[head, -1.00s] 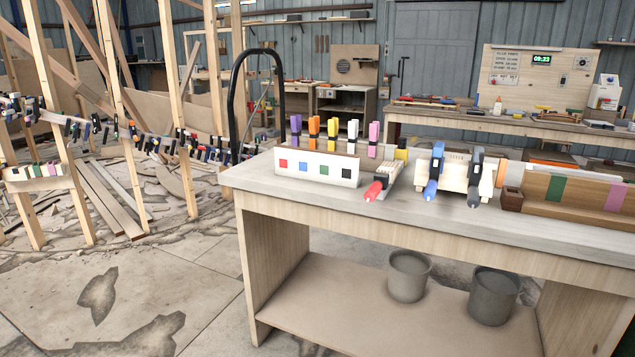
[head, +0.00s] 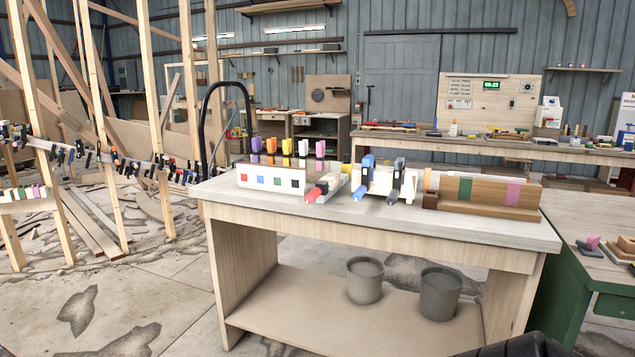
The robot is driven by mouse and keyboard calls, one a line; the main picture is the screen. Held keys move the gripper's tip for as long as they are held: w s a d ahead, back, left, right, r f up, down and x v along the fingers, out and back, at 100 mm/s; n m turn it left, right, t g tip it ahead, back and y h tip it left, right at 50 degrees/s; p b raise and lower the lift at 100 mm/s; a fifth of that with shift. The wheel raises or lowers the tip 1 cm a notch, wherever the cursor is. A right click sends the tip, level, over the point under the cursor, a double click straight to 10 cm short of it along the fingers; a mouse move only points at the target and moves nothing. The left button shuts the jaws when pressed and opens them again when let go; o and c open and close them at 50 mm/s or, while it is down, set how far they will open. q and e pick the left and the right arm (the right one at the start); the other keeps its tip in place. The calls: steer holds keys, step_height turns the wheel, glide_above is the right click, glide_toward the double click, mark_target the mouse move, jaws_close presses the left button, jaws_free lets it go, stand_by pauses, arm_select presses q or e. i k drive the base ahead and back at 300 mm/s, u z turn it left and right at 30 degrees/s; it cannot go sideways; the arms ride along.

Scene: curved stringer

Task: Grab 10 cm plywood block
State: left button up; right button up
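I cannot pick out a 10 cm plywood block for certain. A wooden holder (head: 470,190) with a green and a pink stripe stands at the right end of the near workbench (head: 400,222); any small blocks in it are too small to tell apart. A small brown block-like thing (head: 627,244) lies on the green-sided table at the far right, cut by the picture edge. Neither gripper shows; only a dark part of mine is at the bottom right.
On the near bench stand a white rack (head: 270,180) of coloured clamps, a red-handled tool (head: 322,189) and blue and black clamps. Two grey buckets (head: 364,280) (head: 440,294) stand on its lower shelf. A green-sided table (head: 567,269) is at right. Floor at lower left is open but cracked.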

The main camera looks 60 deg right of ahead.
mark_target(333, 180)
steer(key=z, duration=0.5)
steer(key=i, duration=2)
steer(key=z, duration=0.9)
